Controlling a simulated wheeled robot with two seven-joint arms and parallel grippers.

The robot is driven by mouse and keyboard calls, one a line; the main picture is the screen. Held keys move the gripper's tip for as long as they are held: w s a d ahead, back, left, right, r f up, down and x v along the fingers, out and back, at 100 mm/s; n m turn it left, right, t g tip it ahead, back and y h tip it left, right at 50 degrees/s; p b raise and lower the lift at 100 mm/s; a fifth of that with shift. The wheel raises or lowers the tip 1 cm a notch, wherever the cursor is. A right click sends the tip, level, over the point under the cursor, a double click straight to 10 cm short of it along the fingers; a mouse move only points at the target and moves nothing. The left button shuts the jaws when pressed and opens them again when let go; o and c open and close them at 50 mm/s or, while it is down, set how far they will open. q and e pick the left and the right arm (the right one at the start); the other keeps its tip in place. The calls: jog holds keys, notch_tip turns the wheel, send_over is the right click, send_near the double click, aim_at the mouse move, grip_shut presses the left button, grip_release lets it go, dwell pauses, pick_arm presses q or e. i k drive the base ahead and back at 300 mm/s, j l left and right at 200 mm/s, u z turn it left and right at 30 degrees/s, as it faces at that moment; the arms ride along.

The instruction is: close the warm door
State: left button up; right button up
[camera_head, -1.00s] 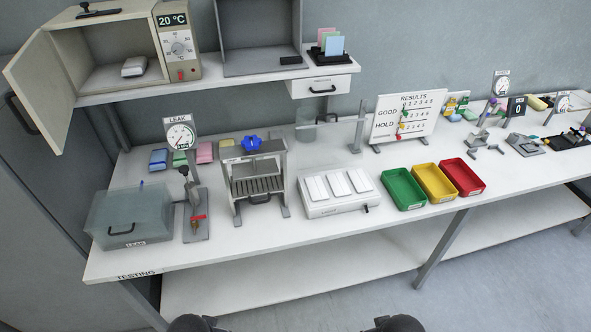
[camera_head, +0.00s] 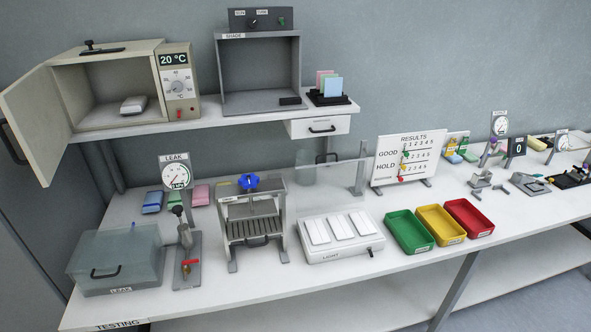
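The warm cabinet (camera_head: 108,52) stands on the upper shelf at the left, with a panel reading 20 °C, a dial and a red switch on its right side. Its beige door (camera_head: 38,118) is hinged on the left and stands wide open toward me. A pale packet (camera_head: 133,104) lies inside on the cabinet floor. Neither of my grippers shows in the view now.
A grey shade box (camera_head: 260,75) and a card rack (camera_head: 330,95) stand right of the cabinet. Below are a leak tank (camera_head: 115,262), a leak gauge stand (camera_head: 178,180), a press frame (camera_head: 252,225), a light box (camera_head: 340,237) and coloured trays (camera_head: 410,232). A grey wall panel is at far left.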

aim_at(31, 106)
jog(key=j+u, duration=0.3)
jog(key=j, duration=1.2)
jog(key=i, duration=0.05)
